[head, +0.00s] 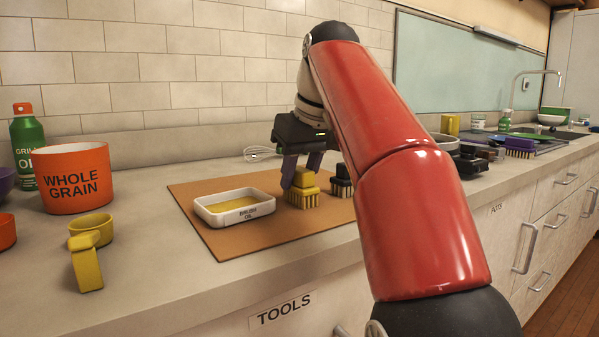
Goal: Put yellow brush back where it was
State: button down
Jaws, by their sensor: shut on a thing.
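The yellow brush (304,196) is upright, bristles down, on or just above the brown mat (222,242) on the counter. I cannot tell whether its bristles touch the mat. My gripper (300,178) points down from above and is shut on the top of the yellow brush. A white tray labelled "BRUSH OIL" (243,216) with yellow liquid stands on the mat, just left of the yellow brush. A black brush (342,184) stands right behind it, partly hidden by my red arm.
A yellow measuring cup (89,233), an orange "WHOLE GRAIN" canister (72,180) and a green spray can (25,148) stand at left. A whisk (262,153) lies behind the mat. A purple brush (520,146) is far right. The mat's front strip is clear.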

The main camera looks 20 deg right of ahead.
aim_at(310, 188)
jog(key=c, duration=1.3)
grip_release()
jog(key=shift+c, duration=0.2)
jog(key=shift+o, duration=0.3)
jog(key=o, duration=0.5)
jog(key=p+v, duration=0.7)
jog(key=v, duration=0.1)
jog(key=shift+f, duration=0.1)
